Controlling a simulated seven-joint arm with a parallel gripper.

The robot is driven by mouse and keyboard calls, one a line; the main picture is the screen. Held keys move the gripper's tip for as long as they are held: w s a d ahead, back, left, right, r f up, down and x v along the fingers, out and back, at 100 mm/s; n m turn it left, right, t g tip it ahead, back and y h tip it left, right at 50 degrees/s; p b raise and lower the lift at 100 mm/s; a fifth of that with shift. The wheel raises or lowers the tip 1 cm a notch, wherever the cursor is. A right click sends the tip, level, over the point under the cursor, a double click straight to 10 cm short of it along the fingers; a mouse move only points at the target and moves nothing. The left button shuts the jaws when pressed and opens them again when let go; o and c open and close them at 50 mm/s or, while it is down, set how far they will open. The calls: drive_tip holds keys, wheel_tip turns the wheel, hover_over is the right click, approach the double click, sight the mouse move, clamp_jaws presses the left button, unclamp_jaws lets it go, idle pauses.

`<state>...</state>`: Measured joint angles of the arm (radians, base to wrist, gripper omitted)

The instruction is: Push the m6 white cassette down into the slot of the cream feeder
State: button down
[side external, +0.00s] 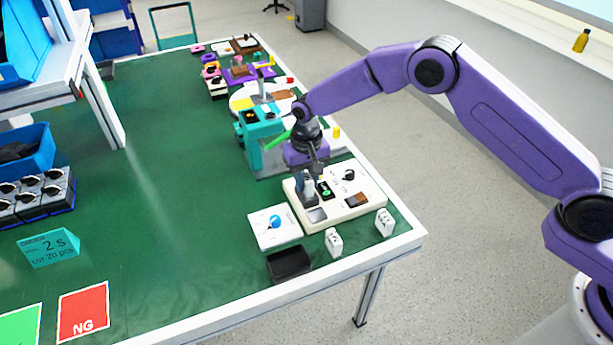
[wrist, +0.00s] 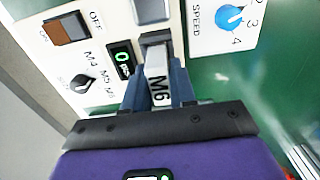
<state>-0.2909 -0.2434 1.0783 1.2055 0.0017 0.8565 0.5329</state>
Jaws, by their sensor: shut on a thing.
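The cream feeder (side external: 352,207) lies near the table's front right corner; its panel also fills the upper left of the wrist view (wrist: 108,30). My gripper (wrist: 157,70) is shut on the white M6 cassette (wrist: 157,78), one dark finger on each side, its M6 label facing the wrist camera. The cassette's far end is at the dark slot (wrist: 155,37) beside the green counter reading 0. How deep it sits in the slot I cannot tell. In the side view my gripper (side external: 308,188) points down over the feeder's left part, and the cassette is mostly hidden there.
Two white cassettes (side external: 334,242) (side external: 384,222) stand in front of the feeder. A white box with a blue SPEED knob (side external: 275,236) and a black tray (side external: 289,263) are to its left. A teal machine (side external: 262,145) stands close behind.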

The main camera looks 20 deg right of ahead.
sight(307, 176)
drive_tip(key=shift+f, duration=0.75)
drive_tip(key=c, duration=0.8)
unclamp_jaws()
drive_tip(key=shift+c, duration=0.2)
wheel_tip(307, 176, up, 17)
drive_tip(key=shift+r, duration=0.15)
